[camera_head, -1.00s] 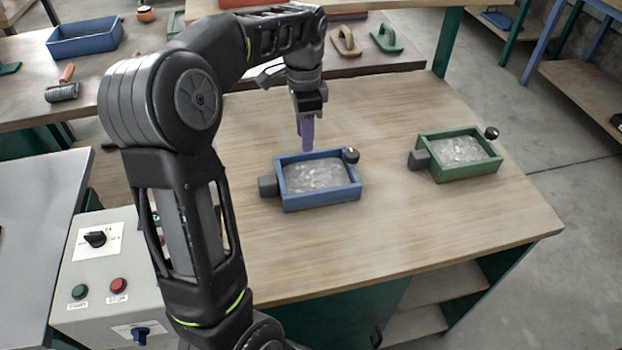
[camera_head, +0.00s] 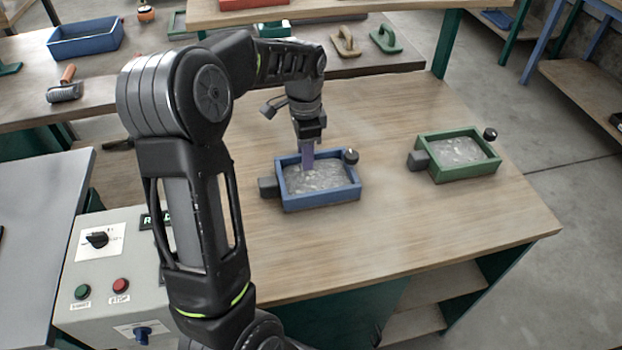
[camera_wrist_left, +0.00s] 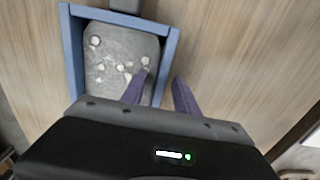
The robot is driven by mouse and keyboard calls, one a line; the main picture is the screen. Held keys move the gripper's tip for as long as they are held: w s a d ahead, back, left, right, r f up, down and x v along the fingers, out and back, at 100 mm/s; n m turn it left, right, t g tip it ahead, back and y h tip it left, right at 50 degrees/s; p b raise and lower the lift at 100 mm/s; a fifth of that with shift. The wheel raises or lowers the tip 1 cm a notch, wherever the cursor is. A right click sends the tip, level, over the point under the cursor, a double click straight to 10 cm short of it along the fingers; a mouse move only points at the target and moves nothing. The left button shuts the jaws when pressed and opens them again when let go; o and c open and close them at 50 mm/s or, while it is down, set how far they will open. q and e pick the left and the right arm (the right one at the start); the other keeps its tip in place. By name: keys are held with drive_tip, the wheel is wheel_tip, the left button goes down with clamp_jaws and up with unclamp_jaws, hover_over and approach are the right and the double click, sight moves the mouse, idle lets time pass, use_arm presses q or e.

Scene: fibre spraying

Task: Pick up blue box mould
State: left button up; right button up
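The blue box mould (camera_head: 322,205) sits on the wooden table, filled with a grey speckled material, with a dark block at its left side and a dark knob at its back right corner. My left gripper (camera_head: 307,163) points down at the mould's far wall. In the left wrist view the blue mould (camera_wrist_left: 74,60) shows beneath the gripper (camera_wrist_left: 158,88). Its purple fingers are spread apart, one over the inside of the mould and one outside its wall, with the wall between them. Whether they touch the wall I cannot tell. My right gripper is not in view.
A green box mould (camera_head: 463,172) with similar filling stands to the right on the same table (camera_head: 400,235). A control box (camera_head: 110,260) with buttons stands at the lower left. The table is clear between the moulds and in front of them.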

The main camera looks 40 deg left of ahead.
use_arm(q)
drive_tip(key=shift+c, duration=0.3)
clamp_jaws()
idle(0.4)
drive_tip(key=shift+r, duration=0.1)
idle(0.9)
